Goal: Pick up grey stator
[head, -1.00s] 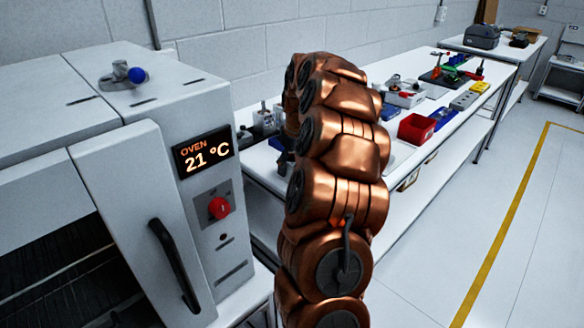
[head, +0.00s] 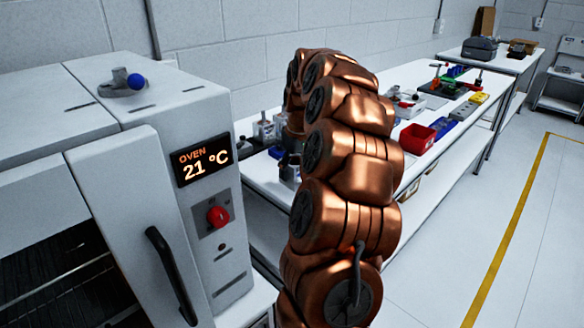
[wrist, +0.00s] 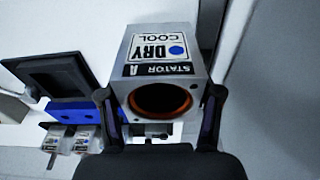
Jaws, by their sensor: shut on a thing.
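The grey stator (wrist: 192,52) is a boxy metal housing with a round, orange-lined bore facing the wrist camera. Its top label reads "STATOR A" and "DRY COOL" with a blue dot. My gripper (wrist: 160,106) is shut on it, one dark finger on each side near the bore end. The stator's far end and underside are hidden. In the head view, my copper arm hides most of the gripper area, and I cannot make out the stator there.
The oven (head: 215,255), showing 21 °C, stands at left. The long white bench (head: 262,183) carries a red bin (head: 417,138), a blue bin (head: 443,127) and fixtures farther back. In the wrist view, a blue block (wrist: 82,113) and a dark tray-like thing (wrist: 50,75) lie left of the stator.

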